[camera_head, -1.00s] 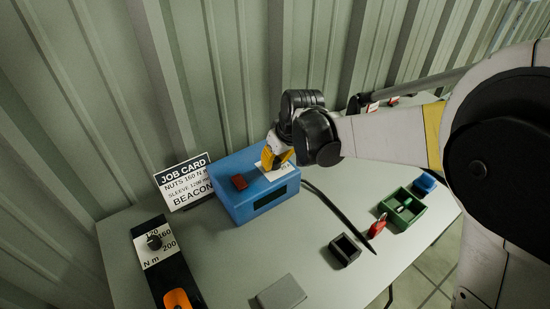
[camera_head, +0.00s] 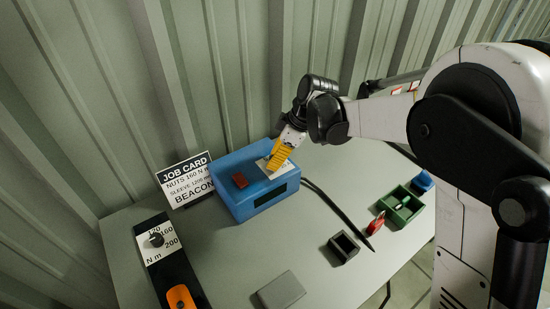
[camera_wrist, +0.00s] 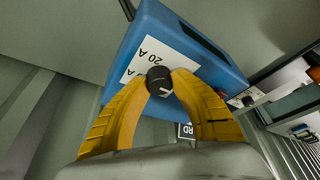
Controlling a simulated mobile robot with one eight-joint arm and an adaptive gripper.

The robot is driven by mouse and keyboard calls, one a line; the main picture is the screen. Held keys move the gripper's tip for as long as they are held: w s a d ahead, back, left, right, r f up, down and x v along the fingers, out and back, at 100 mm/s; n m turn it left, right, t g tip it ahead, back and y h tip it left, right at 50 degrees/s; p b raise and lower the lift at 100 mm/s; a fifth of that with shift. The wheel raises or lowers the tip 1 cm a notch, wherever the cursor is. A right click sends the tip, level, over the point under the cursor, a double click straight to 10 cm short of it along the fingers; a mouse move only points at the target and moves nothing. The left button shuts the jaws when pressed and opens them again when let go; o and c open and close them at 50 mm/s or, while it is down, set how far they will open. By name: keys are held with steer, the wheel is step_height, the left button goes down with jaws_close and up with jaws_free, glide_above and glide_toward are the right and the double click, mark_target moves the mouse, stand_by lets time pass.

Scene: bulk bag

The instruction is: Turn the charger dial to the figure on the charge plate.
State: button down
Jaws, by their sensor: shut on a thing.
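The charger is a blue box (camera_head: 232,166) on the table, with a white scale label on top; it also shows in the wrist view (camera_wrist: 150,30). The label reads "20 A" and another partly hidden figure. The black charger dial (camera_wrist: 159,80) has a white mark on it, pointing toward the lower right of the wrist view. My gripper (camera_head: 271,168) reaches down onto the label, and its yellow fingers (camera_wrist: 160,84) are shut on the dial, one on each side. The dial is hidden in the head view. I cannot make out a charge plate.
A red switch (camera_head: 240,181) sits on the charger beside my fingers. A job card (camera_head: 184,180) stands behind left. A black torque tool (camera_head: 174,268) lies left. A grey block (camera_head: 281,291), black bin (camera_head: 344,247), red padlock (camera_head: 376,223) and green tray (camera_head: 400,206) stand in front and right.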

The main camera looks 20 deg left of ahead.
stand_by(0.4)
steer(key=c, duration=1.1)
jaws_free()
steer(key=v, duration=1.2)
steer(key=shift+w+a, duration=0.1)
